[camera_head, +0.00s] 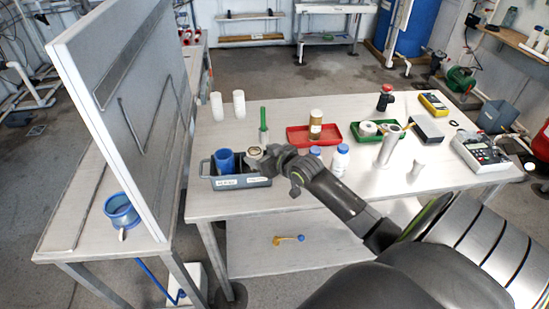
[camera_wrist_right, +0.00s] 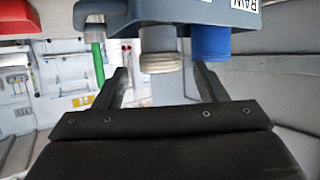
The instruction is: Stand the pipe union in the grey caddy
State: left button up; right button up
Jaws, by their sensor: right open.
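The grey caddy (camera_head: 224,184) stands at the left front of the table, with a white label on its front; it also shows in the right wrist view (camera_wrist_right: 183,9). A beige ribbed piece (camera_head: 254,152), which looks like the pipe union, stands upright at the caddy's right part. In the right wrist view the beige piece (camera_wrist_right: 160,62) rises from behind the caddy's wall, so its foot is hidden. A blue cylinder (camera_head: 225,160) stands beside it. My right gripper (camera_head: 264,162) is open, its fingers on either side of the beige piece with gaps showing. My left gripper is out of view.
A tall white panel (camera_head: 125,110) rises at the left. A green upright object (camera_head: 263,122) stands just behind the caddy.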

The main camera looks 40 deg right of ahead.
jog(key=v, duration=0.7)
jog(key=shift+w, duration=0.1)
jog(key=s+a+f+g+h, duration=0.1)
jog(key=s+a+f+g, duration=0.2)
jog(key=s, duration=0.6)
jog(key=s+a+f+m+g, duration=0.1)
jog(key=s+a+f+g, duration=0.25)
jog(key=s, duration=0.65)
jog(key=s+a+f+g+h, duration=0.1)
jog(key=s+a+f+g, duration=0.15)
jog(key=s, duration=0.65)
notch_tip(320, 180, down, 25)
jog(key=d+g, duration=0.2)
jog(key=s+a+f+g, duration=0.1)
jog(key=s+f, duration=1.4)
jog(key=f, duration=0.1)
jog(key=shift+s+f+y+b, duration=0.2)
jog(key=shift+f+y+b, duration=0.05)
jog(key=shift+y+b, duration=0.05)
